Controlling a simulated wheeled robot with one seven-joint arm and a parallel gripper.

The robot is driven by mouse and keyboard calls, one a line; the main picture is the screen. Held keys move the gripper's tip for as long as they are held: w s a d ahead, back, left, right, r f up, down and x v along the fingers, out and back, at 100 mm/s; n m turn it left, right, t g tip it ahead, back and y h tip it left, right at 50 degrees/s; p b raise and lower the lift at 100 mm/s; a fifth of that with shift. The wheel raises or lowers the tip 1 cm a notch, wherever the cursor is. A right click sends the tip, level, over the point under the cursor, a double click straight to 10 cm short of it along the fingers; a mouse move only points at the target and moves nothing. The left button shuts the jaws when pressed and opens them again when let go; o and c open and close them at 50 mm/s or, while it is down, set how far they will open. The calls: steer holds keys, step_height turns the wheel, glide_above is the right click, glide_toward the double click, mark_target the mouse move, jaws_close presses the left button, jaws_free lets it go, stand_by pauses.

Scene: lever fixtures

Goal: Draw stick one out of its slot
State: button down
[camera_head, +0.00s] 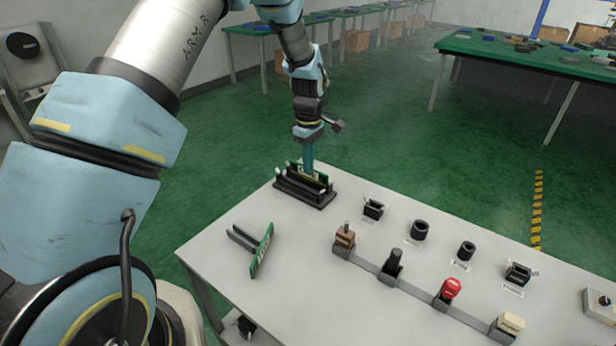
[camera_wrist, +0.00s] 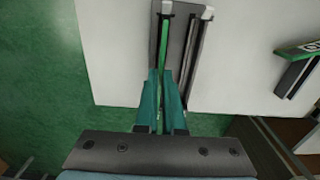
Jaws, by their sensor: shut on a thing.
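A black slot fixture (camera_head: 302,193) with two parallel slots and pale end latches stands at the far left corner of the table. A thin green stick (camera_head: 316,174) stands upright at it. My gripper (camera_head: 308,163) points down with its teal fingers shut on this stick. In the wrist view, the stick (camera_wrist: 164,45) runs edge-on along the left slot, between my gripper's fingers (camera_wrist: 161,76). The right slot (camera_wrist: 199,55) looks empty. Its number is not readable, and I cannot tell how deep the stick sits.
A row with a brown block (camera_head: 344,237), a black lever, a red knob (camera_head: 450,288) and a cream block (camera_head: 510,322) lies to the right. Several black sockets stand behind it.

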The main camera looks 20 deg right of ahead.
steer(key=shift+r+p, duration=1.2)
steer(key=shift+r, duration=0.9)
steer(key=shift+r+p, duration=0.7)
steer(key=shift+r, duration=0.3)
